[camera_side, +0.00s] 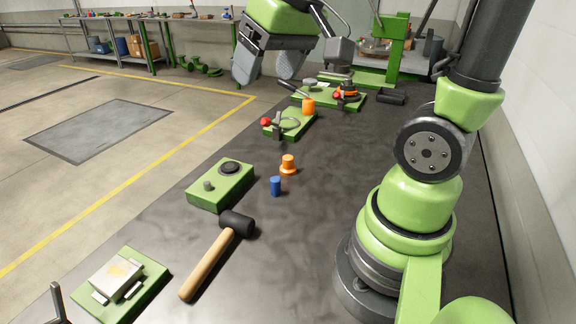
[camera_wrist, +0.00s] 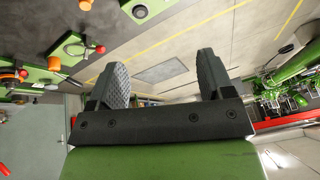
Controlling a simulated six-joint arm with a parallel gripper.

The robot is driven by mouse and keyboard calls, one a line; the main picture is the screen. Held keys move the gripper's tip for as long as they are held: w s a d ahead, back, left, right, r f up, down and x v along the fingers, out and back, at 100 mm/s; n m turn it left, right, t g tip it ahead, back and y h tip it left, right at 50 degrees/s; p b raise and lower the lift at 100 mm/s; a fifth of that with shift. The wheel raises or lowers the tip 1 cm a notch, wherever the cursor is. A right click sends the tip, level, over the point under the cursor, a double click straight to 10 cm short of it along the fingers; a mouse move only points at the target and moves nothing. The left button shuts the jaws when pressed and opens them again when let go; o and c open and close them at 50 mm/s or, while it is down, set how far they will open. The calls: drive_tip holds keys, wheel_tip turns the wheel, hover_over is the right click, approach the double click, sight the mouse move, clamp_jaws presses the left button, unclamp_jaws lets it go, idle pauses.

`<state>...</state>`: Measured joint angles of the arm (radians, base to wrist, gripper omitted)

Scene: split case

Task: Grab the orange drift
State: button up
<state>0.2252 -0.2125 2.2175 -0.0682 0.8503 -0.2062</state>
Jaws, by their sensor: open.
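An orange stepped piece (camera_side: 288,165), which looks like the orange drift, stands upright on the dark bench, with a wider lower part and narrower top. It is just behind a short blue cylinder (camera_side: 275,186). An orange piece (camera_wrist: 86,5), apparently the same one, shows at the top edge of the wrist view, partly cut off. My gripper (camera_side: 266,77) is open and empty, high above the bench toward its far end, well away from the drift. Its two grey fingers are spread wide in the wrist view (camera_wrist: 163,65).
A green block with a black disc (camera_side: 221,185) sits left of the drift. A mallet (camera_side: 217,255) lies in front. Behind are a green fixture with an orange cylinder (camera_side: 308,106) and red ball (camera_side: 266,122), and another green plate (camera_side: 330,95). Bench right of the drift is clear.

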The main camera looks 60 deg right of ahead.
drive_tip(key=w+d+f+g, duration=0.2)
drive_tip(key=w+d+f, duration=0.2)
drive_tip(key=d, duration=0.2)
drive_tip(key=g, duration=0.3)
hover_over(290, 158)
drive_tip(key=shift+n, duration=0.4)
wheel_tip(290, 158, down, 15)
drive_tip(key=shift+a+r, duration=0.1)
wheel_tip(290, 158, down, 5)
drive_tip(key=shift+r, duration=0.15)
wheel_tip(290, 158, down, 6)
drive_tip(key=shift+r, duration=0.1)
drive_tip(key=c, duration=1.1)
